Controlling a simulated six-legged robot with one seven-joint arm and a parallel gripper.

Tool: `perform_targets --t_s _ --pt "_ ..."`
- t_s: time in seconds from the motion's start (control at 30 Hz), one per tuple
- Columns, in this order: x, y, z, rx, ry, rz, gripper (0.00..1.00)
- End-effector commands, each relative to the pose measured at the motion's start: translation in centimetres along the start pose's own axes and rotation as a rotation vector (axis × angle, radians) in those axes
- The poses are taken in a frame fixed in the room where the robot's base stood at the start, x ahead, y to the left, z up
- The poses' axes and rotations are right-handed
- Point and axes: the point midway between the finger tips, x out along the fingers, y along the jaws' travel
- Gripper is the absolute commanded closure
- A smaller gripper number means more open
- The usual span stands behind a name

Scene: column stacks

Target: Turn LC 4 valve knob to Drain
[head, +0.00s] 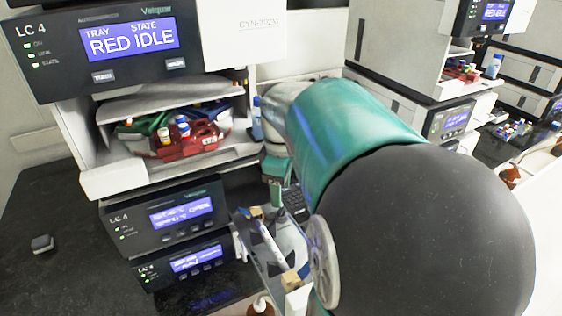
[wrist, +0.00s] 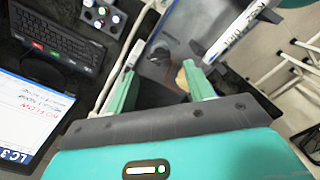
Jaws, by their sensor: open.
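The LC 4 stack (head: 110,42) stands at the left of the head view, with its display reading "TRAY STATE RED IDLE". Two lower LC 4 modules (head: 170,218) sit beneath the tray bay. I cannot make out the valve knob for certain in either view. My gripper (wrist: 160,70) is open, its two green fingers apart. A small tan piece (wrist: 182,80) shows just inside the right finger; I cannot tell whether they touch. A grey panel with a dark round spot (wrist: 160,50) lies beyond the fingertips. My arm covers much of the head view.
A red tray with vials (head: 190,143) sits in the open bay. A keyboard (wrist: 58,45) and a screen marked LC 3 (wrist: 28,118) are left in the wrist view. The bench at far left is mostly clear.

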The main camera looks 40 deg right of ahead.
Motion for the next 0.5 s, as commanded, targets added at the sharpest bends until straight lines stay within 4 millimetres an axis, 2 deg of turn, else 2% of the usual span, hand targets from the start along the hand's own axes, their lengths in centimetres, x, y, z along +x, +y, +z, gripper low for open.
perform_targets --t_s 0.1,0.3,0.5 --pt "-2.9 0.1 -0.1 -0.001 0.003 0.005 0.47" --pt "-6.7 0.1 -0.1 -0.001 0.002 0.004 0.47" --pt "-8.5 0.0 0.0 -0.001 0.001 0.001 0.47"
